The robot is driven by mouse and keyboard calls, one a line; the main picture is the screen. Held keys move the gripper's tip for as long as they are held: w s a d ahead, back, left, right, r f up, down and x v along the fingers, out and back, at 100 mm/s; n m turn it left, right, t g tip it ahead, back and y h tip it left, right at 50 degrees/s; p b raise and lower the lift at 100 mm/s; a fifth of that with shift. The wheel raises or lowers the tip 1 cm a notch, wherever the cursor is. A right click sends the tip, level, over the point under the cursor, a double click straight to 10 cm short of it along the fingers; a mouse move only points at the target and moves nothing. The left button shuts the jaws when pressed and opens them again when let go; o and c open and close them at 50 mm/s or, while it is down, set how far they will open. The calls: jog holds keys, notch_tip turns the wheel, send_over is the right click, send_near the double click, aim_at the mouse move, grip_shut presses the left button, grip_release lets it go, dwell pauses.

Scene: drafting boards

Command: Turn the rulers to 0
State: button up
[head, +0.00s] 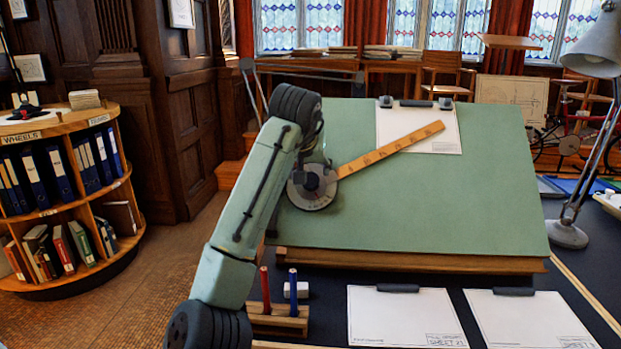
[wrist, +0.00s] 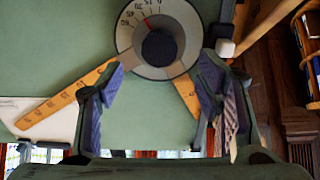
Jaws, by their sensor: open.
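A drafting head with a round scale dial (head: 315,189) sits on the left part of the green drafting board. Its wooden long ruler (head: 400,142) slants up to the right, its far end over a paper sheet. In the wrist view, the dial (wrist: 126,40) has a dark central knob (wrist: 160,47) and a small red mark at its upper left; the exact reading is unclear. Two rulers spread from it: a long one (wrist: 62,98) to the lower left and a short one (wrist: 184,92) to the lower right. My gripper (wrist: 163,78) is open, fingers either side of the knob's line, holding nothing.
The tilted green board (head: 450,215) fills the middle. A pen stand (head: 282,322) with red and blue pens stands below it, near clipped sheets (head: 405,317). A grey lamp (head: 567,235) stands at right. A round bookshelf (head: 55,215) is at left.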

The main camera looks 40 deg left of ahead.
aim_at(311, 179)
jog(key=p+x, duration=0.1)
jog(key=x, duration=0.7)
jog(key=shift+w+f+p, duration=0.1)
jog(key=shift+f+p, duration=0.05)
jog(key=shift+p, duration=0.2)
jog(key=shift+c, duration=0.5)
grip_shut()
